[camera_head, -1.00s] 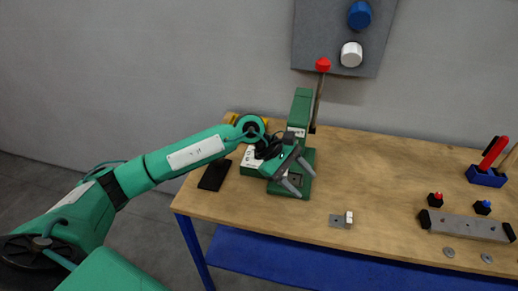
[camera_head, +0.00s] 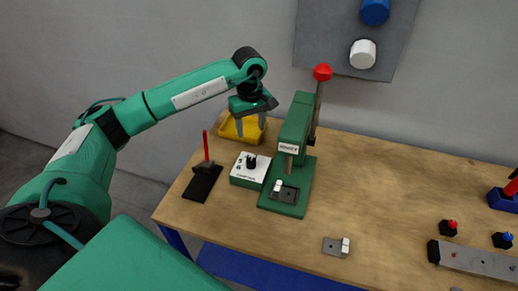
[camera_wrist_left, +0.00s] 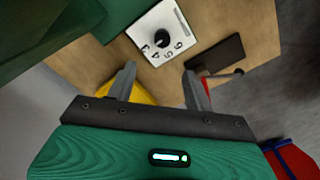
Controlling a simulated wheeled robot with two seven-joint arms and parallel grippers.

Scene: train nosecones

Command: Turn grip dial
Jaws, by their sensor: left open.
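The grip dial (camera_head: 251,161) is a black knob on the white top of a green control box (camera_head: 249,179), left of a green press (camera_head: 296,140). In the left wrist view the dial (camera_wrist_left: 162,39) sits beyond my fingertips, with numbers printed around it. My left gripper (camera_head: 251,126) is open with its fingers pointing down, above and behind the box, near a yellow bin (camera_head: 243,130). In the left wrist view, nothing is between the fingers (camera_wrist_left: 158,72). The fingers are apart from the dial. My right gripper is not in view.
A dark pad (camera_head: 203,182) with an upright red-handled tool lies left of the box. The press has a red-knobbed lever (camera_head: 322,73) and a small white piece (camera_head: 278,186) on its base. A small metal block (camera_head: 337,246) lies in front. The table's middle right is clear.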

